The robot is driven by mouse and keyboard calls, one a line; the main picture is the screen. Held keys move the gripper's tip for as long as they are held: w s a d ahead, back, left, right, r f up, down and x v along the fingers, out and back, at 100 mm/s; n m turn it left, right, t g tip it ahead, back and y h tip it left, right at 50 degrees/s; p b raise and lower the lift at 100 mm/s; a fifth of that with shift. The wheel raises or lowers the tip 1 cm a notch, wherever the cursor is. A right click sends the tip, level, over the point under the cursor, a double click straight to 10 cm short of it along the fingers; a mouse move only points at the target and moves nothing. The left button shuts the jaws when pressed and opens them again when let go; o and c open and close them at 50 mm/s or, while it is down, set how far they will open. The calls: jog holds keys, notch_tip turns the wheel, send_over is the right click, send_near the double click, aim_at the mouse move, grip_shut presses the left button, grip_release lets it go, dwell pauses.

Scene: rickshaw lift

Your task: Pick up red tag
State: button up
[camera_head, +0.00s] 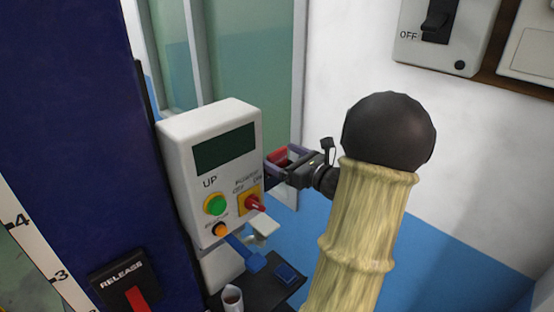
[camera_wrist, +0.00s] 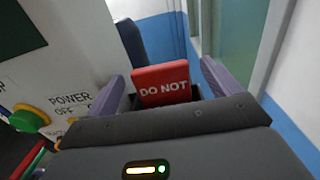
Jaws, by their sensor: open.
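The red tag (camera_wrist: 162,82), marked "DO NOT", stands upright in a dark holder beside the control box, seen in the wrist view. It lies between the two purple-grey fingers of my gripper (camera_wrist: 159,88), which are spread with a gap on each side of it. The tag's lower part is hidden by the gripper body. In the head view a small part of the red tag (camera_head: 277,158) shows between the fingers of my gripper (camera_head: 274,163), just right of the control box.
The white control box (camera_head: 180,150) with a green button, orange button and red power switch is close on the left of my gripper. A dark shelf (camera_head: 262,295) with a cup (camera_head: 232,300) is below. White-blue wall (camera_head: 345,60) and switch boxes (camera_head: 445,35) are at right.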

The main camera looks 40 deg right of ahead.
jog(key=shift+w+a, duration=0.15)
jog(key=shift+w, duration=1)
jog(key=c, duration=1.1)
jog(key=shift+o, duration=0.2)
jog(key=shift+s+r, duration=0.15)
jog(key=shift+r, duration=0.4)
notch_tip(320, 180, up, 17)
jog(key=b, duration=0.2)
